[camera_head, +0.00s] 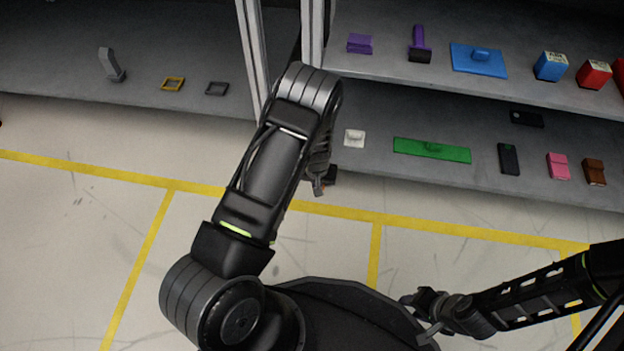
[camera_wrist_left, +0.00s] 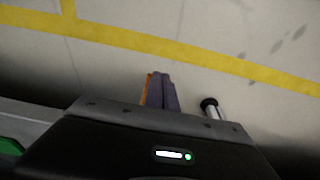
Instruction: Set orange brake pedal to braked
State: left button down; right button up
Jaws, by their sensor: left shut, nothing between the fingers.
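My left arm reaches up through the middle of the head view, and its gripper (camera_head: 319,188) is at the lower shelf's front edge, partly hidden by the arm. In the left wrist view its grey fingers (camera_wrist_left: 161,90) are together, with nothing between them. An orange strip (camera_wrist_left: 148,88) shows close along the left side of the fingers. I cannot tell whether it is the orange brake pedal or whether they touch. The pedal's position cannot be made out. My right gripper (camera_head: 418,318) is open and empty at the lower right, above the floor, far from the shelf.
A black-capped metal rod (camera_wrist_left: 211,108) stands right of the left fingers. The lower shelf holds a white block (camera_head: 354,138), a green plate (camera_head: 431,150) and a pink block (camera_head: 558,165). The upper shelf holds a blue plate (camera_head: 478,61). The yellow-lined floor is clear.

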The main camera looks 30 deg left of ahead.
dwell(0.4)
pick_arm(q)
jog(key=shift+r+p, duration=0.6)
jog(key=shift+r, duration=0.05)
pick_arm(e)
jog(key=shift+r, duration=0.55)
